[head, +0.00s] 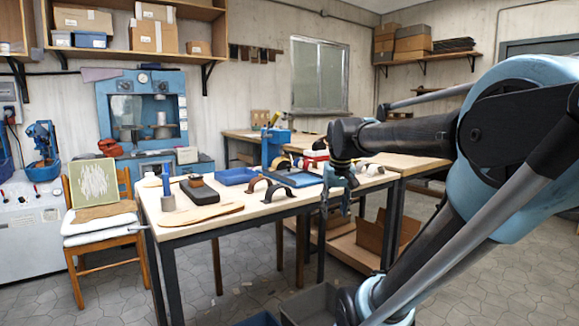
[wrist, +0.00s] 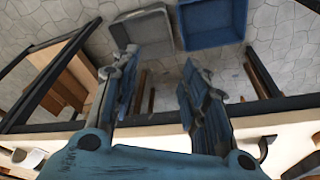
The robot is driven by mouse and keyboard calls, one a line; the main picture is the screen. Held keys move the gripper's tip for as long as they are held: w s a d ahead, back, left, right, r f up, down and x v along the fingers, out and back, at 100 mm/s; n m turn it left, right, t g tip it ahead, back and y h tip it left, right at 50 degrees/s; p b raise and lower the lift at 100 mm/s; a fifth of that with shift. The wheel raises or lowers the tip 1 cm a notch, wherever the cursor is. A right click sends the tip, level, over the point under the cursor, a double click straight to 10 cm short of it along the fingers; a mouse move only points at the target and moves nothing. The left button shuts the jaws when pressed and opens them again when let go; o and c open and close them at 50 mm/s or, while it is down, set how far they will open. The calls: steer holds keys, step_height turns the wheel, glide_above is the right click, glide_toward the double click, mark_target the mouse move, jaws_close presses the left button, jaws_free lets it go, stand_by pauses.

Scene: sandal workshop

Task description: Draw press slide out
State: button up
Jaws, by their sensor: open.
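A small blue bench press (head: 274,147) stands on the worktable (head: 243,212) toward its back. A larger blue press (head: 143,110) stands by the back wall. I cannot tell a slide on either press for certain. In front of the small press lies a flat blue tray-like piece (head: 292,179), with another blue piece (head: 236,176) to its left. My gripper (head: 338,192) hangs at the table's front right edge, apart from both presses. In the wrist view its fingers (wrist: 157,75) are apart with nothing between them.
Sandal parts, including a flat tan sole (head: 203,215) and dark curved straps, lie along the table's front. In the wrist view a grey bin (wrist: 143,14) and a blue bin (wrist: 212,42) stand on the floor. A chair (head: 137,248) stands left of the table.

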steer(key=w+a+r, duration=0.3)
steer(key=w+r, duration=0.4)
steer(key=w, duration=0.1)
steer(key=w+a+r, duration=0.2)
steer(key=w+r, duration=0.5)
steer(key=w, duration=0.2)
steer(key=n+t, duration=0.1)
glide_toward(290, 166)
steer(key=shift+y, duration=0.3)
steer(key=x, duration=0.8)
steer(key=shift+w+d+f, duration=0.1)
steer(key=shift+w, duration=0.4)
steer(key=shift+s, duration=0.1)
jaws_close()
